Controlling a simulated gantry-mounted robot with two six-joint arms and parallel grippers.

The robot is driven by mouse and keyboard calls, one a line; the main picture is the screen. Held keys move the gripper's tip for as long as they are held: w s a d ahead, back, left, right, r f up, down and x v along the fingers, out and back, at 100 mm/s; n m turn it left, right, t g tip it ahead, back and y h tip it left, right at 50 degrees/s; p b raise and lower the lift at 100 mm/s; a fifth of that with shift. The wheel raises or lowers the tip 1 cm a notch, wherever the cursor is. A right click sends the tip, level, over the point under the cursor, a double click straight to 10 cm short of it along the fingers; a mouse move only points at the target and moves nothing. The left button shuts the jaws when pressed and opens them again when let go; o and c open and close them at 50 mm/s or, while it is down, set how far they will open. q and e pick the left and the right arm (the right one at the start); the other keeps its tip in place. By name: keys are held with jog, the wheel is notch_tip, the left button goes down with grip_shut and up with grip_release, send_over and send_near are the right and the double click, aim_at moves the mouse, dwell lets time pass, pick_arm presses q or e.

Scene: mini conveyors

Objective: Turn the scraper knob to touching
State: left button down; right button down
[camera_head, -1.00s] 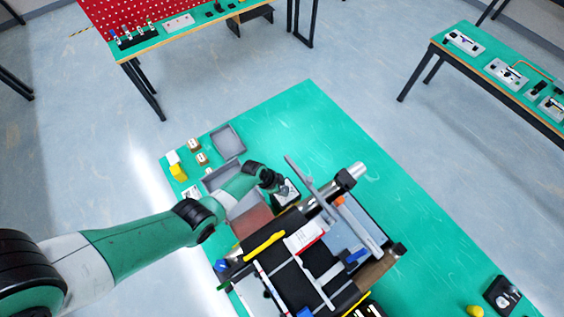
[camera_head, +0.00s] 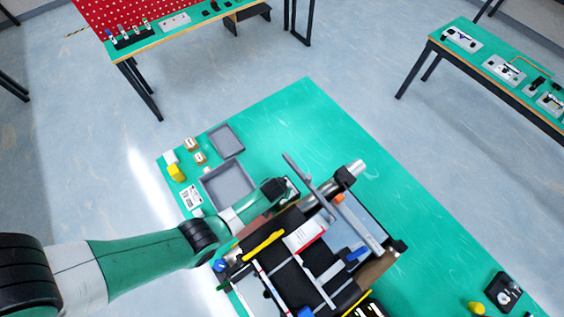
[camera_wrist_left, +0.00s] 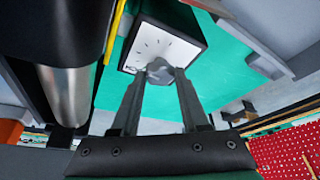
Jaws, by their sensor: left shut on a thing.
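The scraper knob (camera_wrist_left: 158,66) is a small grey knob on a white dial face with tick marks (camera_wrist_left: 160,47), set in a black box. My left gripper (camera_wrist_left: 160,76) is shut on the knob, one finger on each side, in the left wrist view. The fingers hide part of the knob, and I cannot read its setting. In the head view the dial box (camera_head: 293,186) is at the far left corner of the conveyor, mostly hidden by my left gripper (camera_head: 284,189). My right gripper is not in view.
The mini conveyor (camera_head: 305,237) with its black belt, yellow strips and long grey bar (camera_head: 308,182) stands beside the gripper. Grey trays (camera_head: 226,141) and small blocks (camera_head: 177,172) lie to the left. The green table's far part (camera_head: 300,115) is clear.

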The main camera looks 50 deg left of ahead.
pick_arm(q)
jog(key=n, duration=0.3)
jog(key=shift+w+d+g+y+p, duration=0.1)
jog(key=shift+d+g+y+p, duration=0.05)
jog(key=shift+g+y+p, duration=0.2)
jog(key=n, duration=0.2)
jog(key=shift+w+n+g+y, duration=0.15)
jog(key=shift+n+g+y, duration=0.15)
jog(key=shift+g+y, duration=0.05)
jog(key=n, duration=0.1)
jog(key=n+b, duration=0.1)
jog(key=shift+w+d+f+n+g+y, duration=0.1)
jog(key=shift+f+n+g+y, duration=0.05)
jog(key=shift+n+g+y, duration=0.2)
jog(key=n+g+b, duration=0.1)
jog(key=n+b, duration=0.1)
jog(key=shift+b, duration=0.3)
jog(key=shift+n, duration=0.45)
jog(key=shift+c, duration=2)
grip_release()
